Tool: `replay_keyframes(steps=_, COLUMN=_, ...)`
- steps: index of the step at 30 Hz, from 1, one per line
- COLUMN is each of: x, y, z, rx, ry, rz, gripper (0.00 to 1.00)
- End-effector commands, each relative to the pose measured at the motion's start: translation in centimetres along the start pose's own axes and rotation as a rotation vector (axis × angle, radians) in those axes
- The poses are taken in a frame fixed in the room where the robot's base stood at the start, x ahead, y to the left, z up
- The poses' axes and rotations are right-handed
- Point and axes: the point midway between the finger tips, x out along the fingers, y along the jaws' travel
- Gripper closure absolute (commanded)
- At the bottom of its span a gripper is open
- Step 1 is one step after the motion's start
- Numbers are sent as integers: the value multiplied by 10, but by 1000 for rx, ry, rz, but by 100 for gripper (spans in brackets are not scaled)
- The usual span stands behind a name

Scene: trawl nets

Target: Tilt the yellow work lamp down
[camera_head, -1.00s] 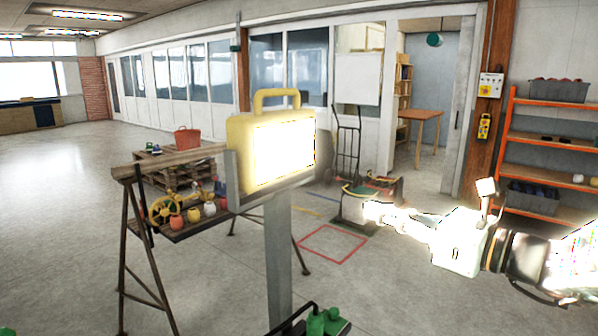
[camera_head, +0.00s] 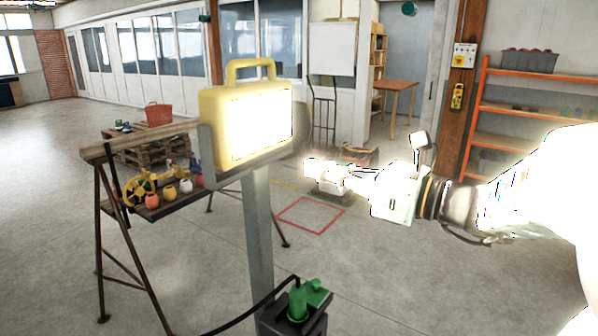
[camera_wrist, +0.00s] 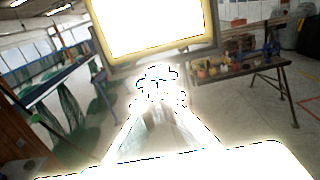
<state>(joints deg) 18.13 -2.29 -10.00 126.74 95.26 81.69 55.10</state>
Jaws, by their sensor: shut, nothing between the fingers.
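The yellow work lamp (camera_head: 215,130) stands on a grey post with its bright face turned to the right and its handle on top. In the wrist view the lamp (camera_wrist: 205,28) fills the upper middle, its glowing face edged by a yellow and grey frame. My gripper (camera_head: 308,168) is to the right of the lamp, a little below the middle of its face, pointing left at it. It is shut and empty. In the wrist view my gripper (camera_wrist: 160,85) is washed out by glare, just below the lamp's lower edge. I cannot tell whether the fingertips touch the lamp.
A trestle shelf with several small pots (camera_head: 170,194) and a yellow wheel stands left of the lamp post. A green device (camera_head: 300,303) on a dark stand is at the post's foot. An orange rack (camera_head: 520,110) stands at the right. The floor at left is open.

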Motion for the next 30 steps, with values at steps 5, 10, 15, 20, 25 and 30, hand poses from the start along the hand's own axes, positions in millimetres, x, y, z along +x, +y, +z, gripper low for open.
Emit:
replay_keyframes(steps=5, x=41, y=1, z=-1, rx=1, ry=1, rz=5, gripper=100)
replay_keyframes(steps=10, x=72, y=1, z=0, rx=2, ry=0, rz=4, gripper=100)
replay_keyframes(steps=15, x=92, y=1, z=0, rx=1, ry=0, rz=2, gripper=100)
replay_keyframes(steps=20, x=98, y=0, z=0, rx=0, ry=0, rz=0, gripper=100)
replay_keyframes(steps=25, x=98, y=0, z=0, rx=0, ry=0, rz=-1, gripper=100)
replay_keyframes(steps=30, x=98, y=0, z=-1, rx=0, ry=-1, rz=0, gripper=100)
